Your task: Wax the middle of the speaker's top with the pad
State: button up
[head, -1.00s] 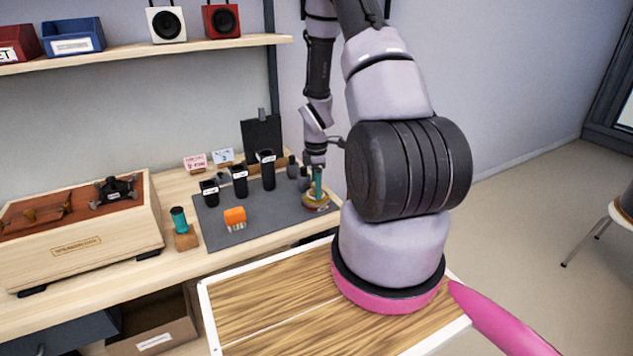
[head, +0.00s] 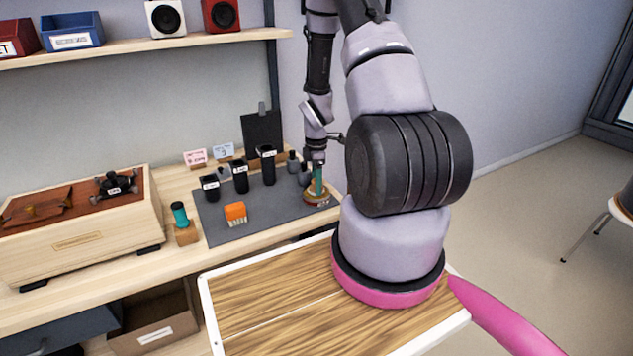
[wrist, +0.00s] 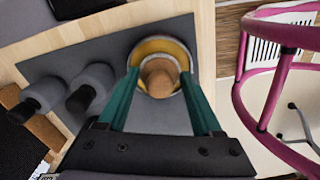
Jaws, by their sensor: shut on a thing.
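The speaker is a light wooden cabinet (head: 82,245) at the left of the bench, with a reddish-brown top (head: 42,207). A black clamp-like fitting (head: 115,186) sits on the right part of that top. My gripper (head: 317,185) is upright at the right end of the dark mat, its teal fingers shut on the pad (head: 316,196). In the wrist view, the fingers (wrist: 160,80) close around the pad's round brown knob (wrist: 160,77). A yellow round (wrist: 148,48) with a grey rim surrounds the knob; I cannot tell whether the pad touches it. The pad's underside is hidden.
A teal-topped cylinder (head: 180,214) stands between speaker and mat. A wood-grained tray (head: 265,310) is in front. Small speakers and bins stand on the shelf (head: 150,48) above.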

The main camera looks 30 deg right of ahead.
jog(key=shift+f, duration=0.45)
dwell(1.1)
jog(key=shift+r, duration=0.1)
jog(key=shift+r, duration=3.45)
